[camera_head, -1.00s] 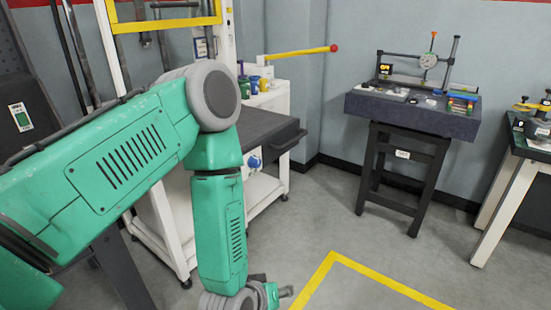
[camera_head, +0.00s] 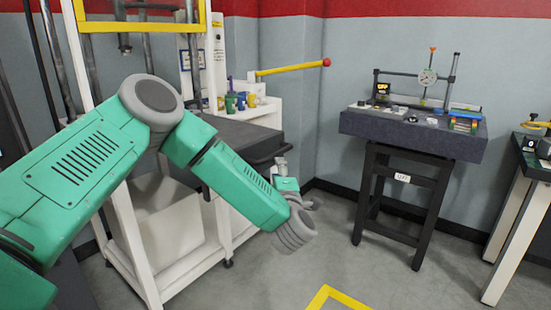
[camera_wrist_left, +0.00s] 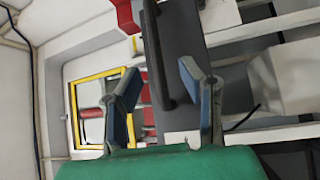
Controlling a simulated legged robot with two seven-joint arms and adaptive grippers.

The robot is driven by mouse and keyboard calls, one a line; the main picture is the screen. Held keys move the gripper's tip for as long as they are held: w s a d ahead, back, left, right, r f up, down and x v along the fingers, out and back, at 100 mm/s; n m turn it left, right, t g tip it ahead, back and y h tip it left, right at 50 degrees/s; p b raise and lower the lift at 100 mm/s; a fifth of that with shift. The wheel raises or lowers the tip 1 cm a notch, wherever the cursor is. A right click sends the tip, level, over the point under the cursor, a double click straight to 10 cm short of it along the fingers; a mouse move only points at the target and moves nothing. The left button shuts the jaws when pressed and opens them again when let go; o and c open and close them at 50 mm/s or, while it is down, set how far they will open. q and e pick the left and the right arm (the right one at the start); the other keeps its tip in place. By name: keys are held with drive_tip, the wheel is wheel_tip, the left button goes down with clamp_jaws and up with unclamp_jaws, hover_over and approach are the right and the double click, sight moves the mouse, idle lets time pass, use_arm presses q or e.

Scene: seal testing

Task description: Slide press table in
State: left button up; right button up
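The press table (camera_head: 235,133) is a dark grey slab standing out from the white press frame at the left of the head view. A black bar handle (camera_head: 268,153) runs along its outer edge. In the left wrist view, the grey table (camera_wrist_left: 184,75) and its dark handle (camera_wrist_left: 158,50) lie beyond my fingers. My left gripper (camera_head: 283,168) is raised close to the handle end of the table. Its two fingers (camera_wrist_left: 160,72) are spread and empty, with the handle showing between and beyond them. Contact is not visible. My right gripper is not in view.
A yellow lever with a red knob (camera_head: 326,62) sticks out above a white cabinet (camera_head: 262,112) holding coloured cups. A granite-topped stand (camera_head: 412,135) with a dial gauge stands right. Another bench (camera_head: 533,160) is at the far right. The grey floor between is open.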

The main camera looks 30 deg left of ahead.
sight(278, 155)
use_arm(q)
drive_tip(key=x, duration=0.5)
drive_tip(key=b+x, duration=0.1)
drive_tip(key=x, duration=0.1)
drive_tip(key=shift+w+d+r, duration=0.15)
drive_tip(key=shift+w+r, duration=0.15)
drive_tip(key=shift+w, duration=0.3)
drive_tip(key=shift+a+f, duration=0.15)
drive_tip(key=shift+a, duration=0.4)
drive_tip(key=shift+d, duration=0.15)
clamp_jaws()
drive_tip(key=shift+d, duration=0.15)
